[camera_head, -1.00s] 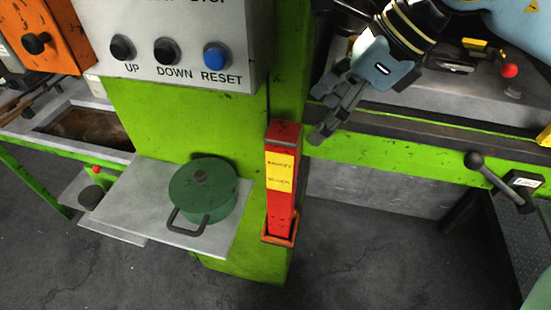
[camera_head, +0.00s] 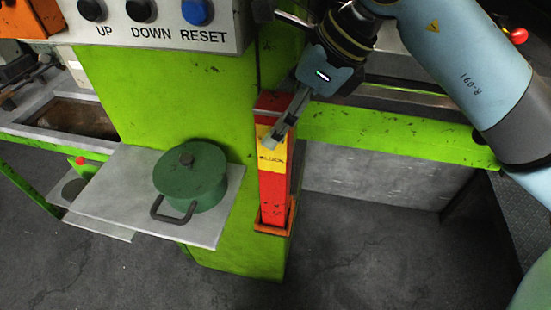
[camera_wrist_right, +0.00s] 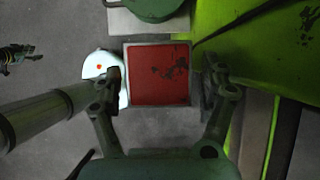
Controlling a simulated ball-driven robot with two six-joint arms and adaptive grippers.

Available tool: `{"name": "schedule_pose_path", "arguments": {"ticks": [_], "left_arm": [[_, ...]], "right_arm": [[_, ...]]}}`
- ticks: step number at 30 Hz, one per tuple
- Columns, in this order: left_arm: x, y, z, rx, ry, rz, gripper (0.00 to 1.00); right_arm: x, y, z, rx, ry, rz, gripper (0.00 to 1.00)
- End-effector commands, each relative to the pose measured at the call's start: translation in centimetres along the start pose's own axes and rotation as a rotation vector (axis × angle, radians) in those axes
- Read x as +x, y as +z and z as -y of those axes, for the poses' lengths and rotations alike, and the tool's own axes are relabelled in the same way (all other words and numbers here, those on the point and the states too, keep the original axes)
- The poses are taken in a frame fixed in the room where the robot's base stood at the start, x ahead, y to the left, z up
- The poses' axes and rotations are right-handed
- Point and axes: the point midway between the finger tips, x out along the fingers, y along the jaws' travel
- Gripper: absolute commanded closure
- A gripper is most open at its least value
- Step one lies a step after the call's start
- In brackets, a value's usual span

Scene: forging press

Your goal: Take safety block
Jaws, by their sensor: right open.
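The safety block (camera_head: 274,187) is a tall red bar with a yellow label. It stands upright in an orange holder (camera_head: 272,229) on the green press column. My right gripper (camera_head: 281,118) is at the top of the block, with one finger in front of the label and covering part of it. In the right wrist view, the block's square red top (camera_wrist_right: 157,76) lies between the two spread fingers of the right gripper (camera_wrist_right: 163,90). I cannot tell whether either finger touches it. My left gripper is not in view.
A green lidded pot (camera_head: 191,178) stands on a grey shelf (camera_head: 112,195) left of the block. A control panel (camera_head: 150,28) with UP, DOWN and RESET buttons is above. A green press beam (camera_head: 390,136) runs to the right. Open floor lies below.

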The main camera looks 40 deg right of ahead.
Motion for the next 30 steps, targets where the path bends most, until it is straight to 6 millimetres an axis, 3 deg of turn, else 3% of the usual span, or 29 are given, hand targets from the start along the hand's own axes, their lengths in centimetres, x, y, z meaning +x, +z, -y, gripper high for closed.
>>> {"name": "schedule_pose_path", "arguments": {"ticks": [2,20,30], "left_arm": [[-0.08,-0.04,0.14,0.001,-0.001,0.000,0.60],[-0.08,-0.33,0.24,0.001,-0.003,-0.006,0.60],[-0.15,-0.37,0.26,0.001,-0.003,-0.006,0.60]], "right_arm": [[-0.08,0.03,0.00,0.000,0.000,0.000,0.23],[-0.07,0.01,0.00,0.001,0.000,0.000,1.00],[-0.22,0.20,0.07,-0.001,-0.001,0.005,1.00]]}}
